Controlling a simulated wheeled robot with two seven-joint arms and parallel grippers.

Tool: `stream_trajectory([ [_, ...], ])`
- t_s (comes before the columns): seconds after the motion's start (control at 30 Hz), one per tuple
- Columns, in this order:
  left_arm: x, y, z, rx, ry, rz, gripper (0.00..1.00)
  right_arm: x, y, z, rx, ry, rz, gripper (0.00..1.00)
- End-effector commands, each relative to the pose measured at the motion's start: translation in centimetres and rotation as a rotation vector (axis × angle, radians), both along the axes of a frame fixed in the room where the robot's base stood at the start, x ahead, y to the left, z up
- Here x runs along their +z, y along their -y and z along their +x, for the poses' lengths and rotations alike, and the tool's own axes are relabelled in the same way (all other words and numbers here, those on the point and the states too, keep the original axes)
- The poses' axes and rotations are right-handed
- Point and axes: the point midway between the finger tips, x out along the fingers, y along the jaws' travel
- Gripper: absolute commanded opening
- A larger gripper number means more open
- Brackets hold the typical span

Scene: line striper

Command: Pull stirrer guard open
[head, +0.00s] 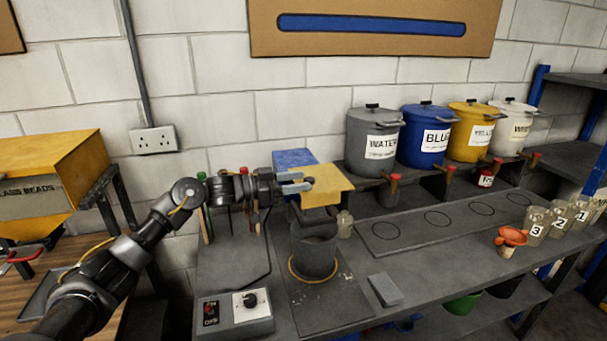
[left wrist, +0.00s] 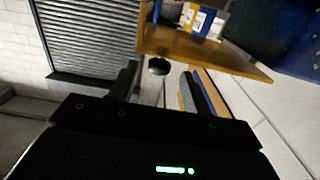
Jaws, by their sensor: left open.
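The stirrer guard is a yellow panel (head: 327,186) standing out over a dark grey pot (head: 314,256), in front of a blue housing (head: 294,158). My left gripper (head: 303,182) is at the panel's left side, its jaws open and pointing right. In the left wrist view the guard (left wrist: 205,55) crosses the upper middle, seen at an angle. A round black knob (left wrist: 159,66) shows by its lower edge, between my open fingertips (left wrist: 162,84) and beyond them. I cannot tell whether they touch it. My right gripper is in neither view.
A control box (head: 235,312) with a dial stands at the front left. Grey, blue, yellow and white buckets (head: 373,145) with taps stand on a shelf at the back. A grey block (head: 385,289) lies right of the pot. Numbered cups (head: 536,224) stand far right.

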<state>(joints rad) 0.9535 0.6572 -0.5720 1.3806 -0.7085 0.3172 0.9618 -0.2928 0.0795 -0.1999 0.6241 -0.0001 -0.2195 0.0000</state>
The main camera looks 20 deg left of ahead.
Motion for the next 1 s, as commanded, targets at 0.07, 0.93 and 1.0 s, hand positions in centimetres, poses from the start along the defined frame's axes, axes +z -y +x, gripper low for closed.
stream_trajectory([
  [0.07,0.2,0.9,0.5,-0.001,-0.003,-0.002,0.48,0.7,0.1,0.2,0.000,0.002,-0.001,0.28],
  [0.93,-0.1,1.8,1.1,-0.002,0.000,0.000,0.00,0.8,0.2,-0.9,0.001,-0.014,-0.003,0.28],
  [1.0,-0.1,1.8,1.1,-0.002,0.000,0.000,0.00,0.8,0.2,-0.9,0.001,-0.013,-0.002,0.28],
])
